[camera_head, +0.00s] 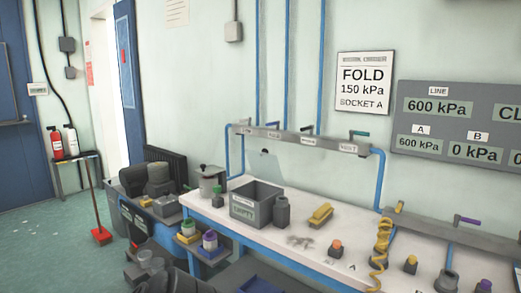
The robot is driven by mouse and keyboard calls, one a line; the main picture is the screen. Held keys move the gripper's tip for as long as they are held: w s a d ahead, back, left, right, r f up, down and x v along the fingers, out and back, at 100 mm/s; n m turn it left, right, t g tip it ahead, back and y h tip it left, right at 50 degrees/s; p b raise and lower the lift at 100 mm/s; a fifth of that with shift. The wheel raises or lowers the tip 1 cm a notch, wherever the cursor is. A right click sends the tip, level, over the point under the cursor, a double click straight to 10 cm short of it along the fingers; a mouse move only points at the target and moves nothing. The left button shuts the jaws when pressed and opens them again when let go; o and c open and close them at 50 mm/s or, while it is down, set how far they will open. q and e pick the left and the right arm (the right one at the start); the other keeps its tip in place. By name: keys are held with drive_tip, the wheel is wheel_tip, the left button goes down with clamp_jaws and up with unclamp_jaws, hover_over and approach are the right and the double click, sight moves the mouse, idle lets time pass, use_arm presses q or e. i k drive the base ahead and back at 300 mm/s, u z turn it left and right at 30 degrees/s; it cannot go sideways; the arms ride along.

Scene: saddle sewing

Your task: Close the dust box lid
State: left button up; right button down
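A grey open-topped box (257,207) with a pale label on its front stands on the white workbench; I take it to be the dust box. A thin, pale, see-through panel (263,166) with a small dark knob stands upright at the box's back edge. It looks like the lid, raised open, though its hinge is too small to make out. The inside of the box looks dark and its floor is hidden.
A dark grey bottle (282,211) stands close at the box's right front corner. A grey canister (211,183) stands to its left. A yellow brush-like block (320,215) lies farther right. A pipe rail with valves (300,140) runs above and behind the box.

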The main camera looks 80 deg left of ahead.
sight(267, 165)
drive_tip(key=u, duration=2.4)
